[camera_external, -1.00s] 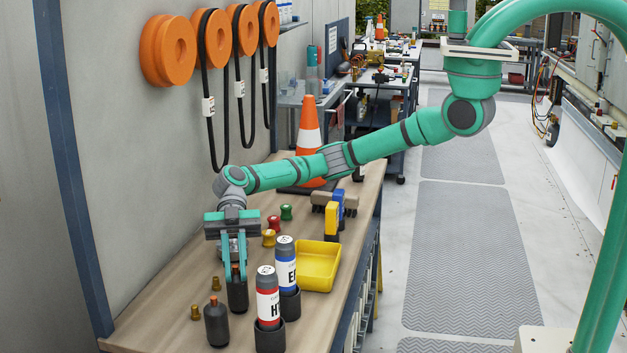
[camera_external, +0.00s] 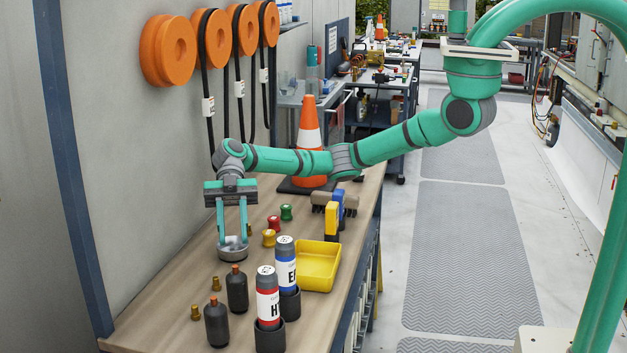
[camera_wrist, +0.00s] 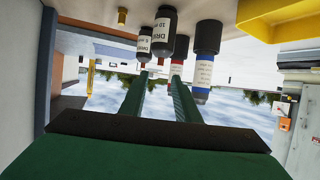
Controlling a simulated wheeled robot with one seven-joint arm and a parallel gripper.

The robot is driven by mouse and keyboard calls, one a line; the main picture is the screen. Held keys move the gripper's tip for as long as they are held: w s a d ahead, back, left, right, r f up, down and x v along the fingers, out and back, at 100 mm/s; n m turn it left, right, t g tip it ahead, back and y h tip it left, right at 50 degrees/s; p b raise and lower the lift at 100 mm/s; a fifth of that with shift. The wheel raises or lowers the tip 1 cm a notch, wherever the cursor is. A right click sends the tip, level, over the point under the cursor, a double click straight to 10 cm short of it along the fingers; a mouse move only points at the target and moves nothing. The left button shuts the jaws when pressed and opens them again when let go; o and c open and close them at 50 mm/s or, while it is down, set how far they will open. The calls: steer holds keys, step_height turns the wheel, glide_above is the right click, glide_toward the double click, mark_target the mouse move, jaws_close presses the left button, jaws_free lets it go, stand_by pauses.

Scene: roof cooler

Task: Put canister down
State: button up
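Two dark grey canisters with copper-coloured tops stand upright on the wooden workbench (camera_external: 170,290). The farther canister (camera_external: 237,290) is the nearer, larger one in the upside-down wrist view (camera_wrist: 164,32); the other canister (camera_external: 216,325) also shows there (camera_wrist: 144,48). My gripper (camera_external: 232,238) is behind the farther canister, apart from it. Its two fingers are spread with nothing gripped between them. In the outside view the fingertips overlap a round grey dish (camera_external: 232,254); whether they touch it is unclear.
A red-labelled bottle (camera_external: 268,297) and a blue-labelled bottle (camera_external: 286,268) stand in dark holders right of the canisters. A yellow tray (camera_external: 320,265) is beyond them. Brass fittings (camera_external: 195,312), coloured knobs (camera_external: 269,238) and a cone (camera_external: 309,135) are also on the bench.

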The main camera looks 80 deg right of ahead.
steer(key=shift+v, duration=1.25)
steer(key=shift+a, duration=0.1)
